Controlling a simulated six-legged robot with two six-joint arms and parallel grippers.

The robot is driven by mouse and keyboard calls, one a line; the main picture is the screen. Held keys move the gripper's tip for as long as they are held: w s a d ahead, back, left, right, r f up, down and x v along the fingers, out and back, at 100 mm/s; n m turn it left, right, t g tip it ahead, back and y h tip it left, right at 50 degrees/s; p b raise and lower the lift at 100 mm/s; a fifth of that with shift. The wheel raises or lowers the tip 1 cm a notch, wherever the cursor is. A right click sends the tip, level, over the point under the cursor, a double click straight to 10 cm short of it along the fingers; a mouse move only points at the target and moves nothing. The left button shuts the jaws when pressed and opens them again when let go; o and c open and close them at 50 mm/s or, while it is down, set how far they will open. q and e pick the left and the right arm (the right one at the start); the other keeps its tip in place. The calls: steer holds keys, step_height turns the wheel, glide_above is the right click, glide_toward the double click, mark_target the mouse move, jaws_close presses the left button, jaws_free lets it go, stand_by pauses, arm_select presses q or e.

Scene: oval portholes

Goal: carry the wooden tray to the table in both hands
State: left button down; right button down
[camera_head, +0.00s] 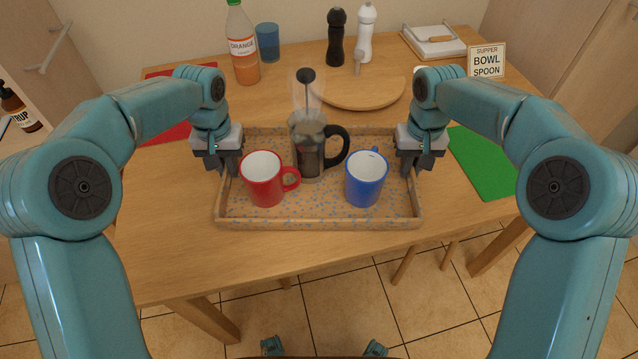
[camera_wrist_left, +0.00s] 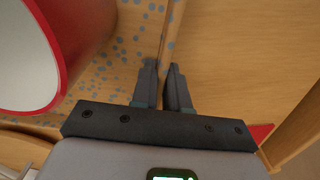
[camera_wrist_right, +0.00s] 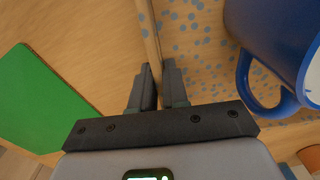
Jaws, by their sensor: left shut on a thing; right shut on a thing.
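The wooden tray (camera_head: 320,222) has a raised rim and a blue-speckled floor. It is over the table (camera_head: 165,225), its near edge close to the table's front edge; I cannot tell whether it touches the table. A red mug (camera_head: 263,180), a blue mug (camera_head: 366,178) and a French press (camera_head: 310,150) stand upright on it. My left gripper (camera_head: 229,168) is shut on the tray's left rim, which passes between the fingers in the left wrist view (camera_wrist_left: 164,85). My right gripper (camera_head: 411,168) is shut on the right rim, also seen in the right wrist view (camera_wrist_right: 150,85).
A round wooden board (camera_head: 365,92) lies behind the tray. An orange bottle (camera_head: 242,45), blue glass (camera_head: 267,42), two mills (camera_head: 336,38) and a sign (camera_head: 486,60) stand farther back. A green mat (camera_head: 488,165) lies right, a red mat (camera_head: 165,130) left.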

arm_select(q)
steer(key=shift+f+b, duration=0.55)
steer(key=shift+f, duration=0.1)
arm_select(e)
steer(key=shift+f, duration=0.65)
arm_select(q)
steer(key=c, duration=1.1)
jaws_free()
steer(key=shift+r, duration=0.15)
arm_select(e)
steer(key=c, duration=1.1)
jaws_free()
steer(key=shift+r, duration=0.15)
arm_select(q)
steer(key=shift+s, duration=0.1)
arm_select(e)
steer(key=shift+s, duration=0.1)
arm_select(q)
steer(key=shift+r, duration=0.1)
arm_select(e)
steer(key=shift+r, duration=0.2)
step_height(320, 180, up, 11)
steer(key=shift+f, duration=0.1)
arm_select(q)
step_height(320, 180, up, 12)
steer(key=shift+f, duration=0.1)
arm_select(e)
steer(key=shift+r, duration=0.45)
